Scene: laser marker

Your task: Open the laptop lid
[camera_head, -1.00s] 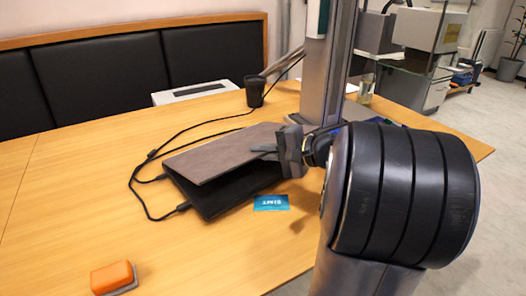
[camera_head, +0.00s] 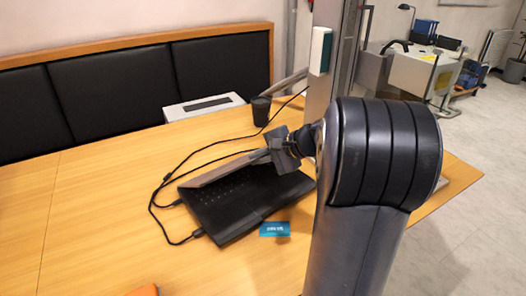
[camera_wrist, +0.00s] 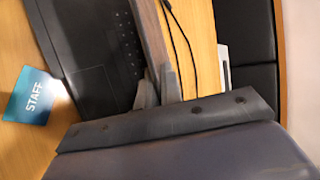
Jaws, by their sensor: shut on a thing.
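The laptop (camera_head: 250,207) sits on the wooden table with its lid (camera_head: 222,168) raised, and the dark keyboard base shows below it. In the head view my gripper (camera_head: 268,153) is at the lid's right end, near its upper edge. In the wrist view the laptop base (camera_wrist: 95,60) lies left of the lid (camera_wrist: 152,40), which is seen edge-on. My gripper (camera_wrist: 158,82) has its two fingertips on either side of the lid's edge and is shut on it. The lid's back is mostly hidden in the wrist view.
A blue STAFF card (camera_head: 274,229) lies by the laptop's front edge. Black cables plug into its left side and run behind it. A black cup (camera_head: 261,110) and a white box (camera_head: 204,106) stand behind. An orange object (camera_head: 146,290) is at the front edge. The table's left is clear.

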